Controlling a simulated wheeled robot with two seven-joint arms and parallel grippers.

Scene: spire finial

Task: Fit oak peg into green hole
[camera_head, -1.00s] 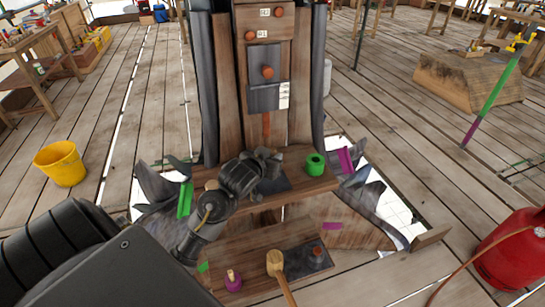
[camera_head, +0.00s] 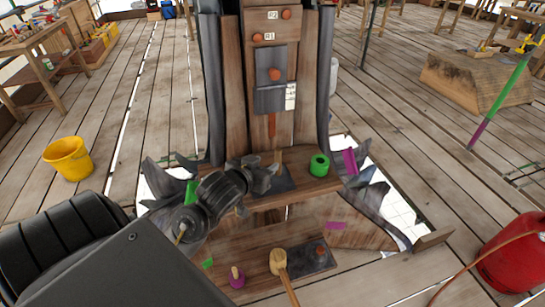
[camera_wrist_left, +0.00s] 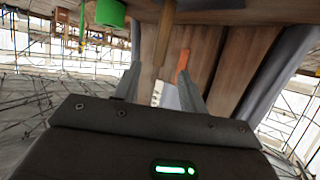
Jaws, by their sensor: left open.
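A light-brown peg (camera_head: 278,158), which looks like the oak peg, stands upright by the dark plate on the wooden ledge. It also shows in the left wrist view (camera_wrist_left: 164,38), ahead of and between the fingertips. A green cylinder (camera_head: 319,165) with a dark round hole in its top stands on the ledge, right of the peg. It shows at the upper left of the left wrist view (camera_wrist_left: 110,13). My left gripper (camera_head: 270,178) is open at the peg; its fingers (camera_wrist_left: 160,78) are apart, and I cannot tell whether they touch it. My right gripper is not in view.
The tall wooden spire (camera_head: 270,80) rises behind the ledge. A mallet (camera_head: 278,262) and a purple ring with a tan peg (camera_head: 237,277) are on the lower board. Jagged grey pieces flank the ledge. A yellow bucket (camera_head: 68,158) and red tank (camera_head: 512,250) stand farther out.

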